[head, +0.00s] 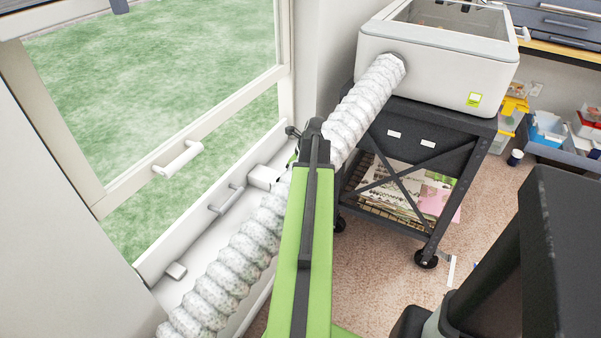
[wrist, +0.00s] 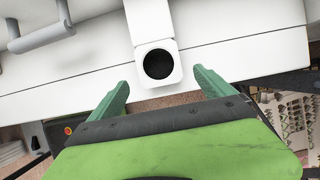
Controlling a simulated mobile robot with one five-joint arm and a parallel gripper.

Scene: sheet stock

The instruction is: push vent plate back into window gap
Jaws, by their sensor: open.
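A white panel (head: 210,215) with a grey handle (head: 228,200) lies along the bottom of the window; I cannot tell for sure whether this is the vent plate or the sill. The window gap (head: 130,235) shows green below the sash. A white block (wrist: 152,30) with a round dark hole sticks out from a white surface in the wrist view. My gripper (wrist: 161,77) is open and empty, its green fingers to either side of the block's near end. Contact cannot be told. In the head view my arm hides most of the gripper.
A ribbed white hose (head: 240,255) runs from the white machine (head: 440,60) past my arm to the lower left. A black wheeled cart (head: 430,135) carries the machine. Bins (head: 560,140) stand at the right. Some carpet (head: 385,275) is clear.

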